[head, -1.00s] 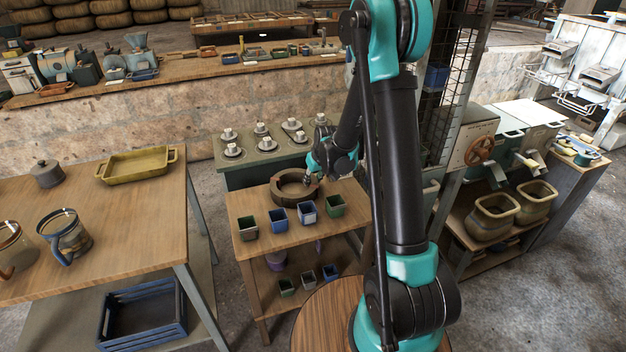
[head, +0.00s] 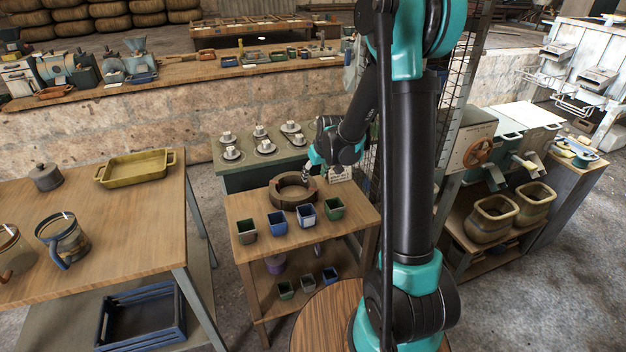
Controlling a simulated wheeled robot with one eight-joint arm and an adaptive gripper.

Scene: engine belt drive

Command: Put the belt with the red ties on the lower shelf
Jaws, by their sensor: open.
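A thick brown ring (head: 294,196), probably a belt, lies flat on the top of the small wooden table. The table's lower shelf (head: 262,302) is below, partly hidden by the top. My gripper (head: 306,173) is open, just behind and above the far side of the ring; whether it touches the ring cannot be told. A purple round object (head: 275,263) is on the lower shelf, partly hidden under the top.
Several small square pots, including a blue one (head: 278,222), line the front of the tabletop. Smaller pots (head: 308,284) stand on the lower shelf's front. A green bench (head: 235,178) with metal fittings stands behind. A larger table (head: 115,215) is at left.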

